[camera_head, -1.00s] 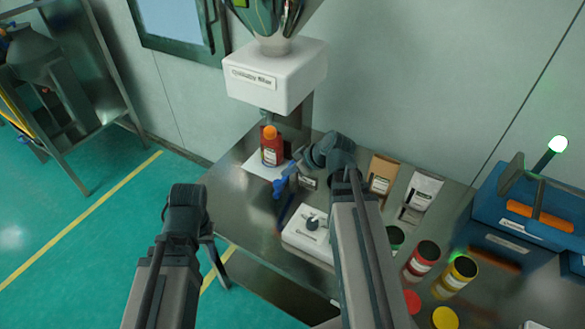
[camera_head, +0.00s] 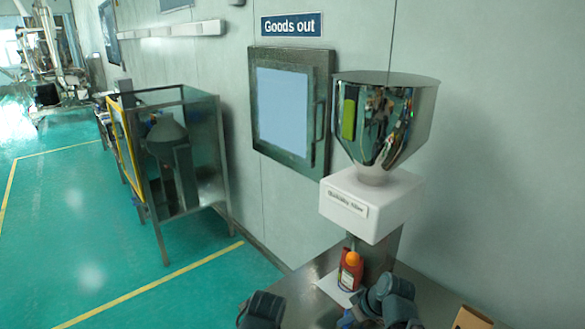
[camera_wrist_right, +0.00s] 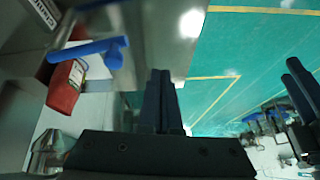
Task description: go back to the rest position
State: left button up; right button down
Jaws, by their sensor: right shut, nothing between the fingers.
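My right gripper (camera_wrist_right: 160,100) shows in the right wrist view as two dark fingers close together, shut and empty. In the head view my right wrist is at the bottom edge, in front of the bench, and its fingers cannot be made out. A blue object (camera_wrist_right: 100,48) is near the bottle, apart from the fingers. My left arm shows only in part at the bottom of the head view. Dark prongs at the wrist view's right look like my left gripper.
The white filler (camera_head: 372,203) with its steel hopper (camera_head: 384,120) stands above the bench. A steel-framed stand (camera_head: 190,160) is on the left. A hatch (camera_head: 290,110) under a "Goods out" sign (camera_head: 291,25) is in the wall. The green floor (camera_head: 110,240) is mostly clear.

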jog(key=s+a+f+m+g+h, duration=0.2)
jog(key=s+a+f+g+h, duration=0.1)
jog(key=s+a, duration=0.7)
jog(key=shift+s+m+g+h, duration=0.3)
jog(key=shift+s+g+h, duration=0.3)
jog(key=shift+h, duration=0.6)
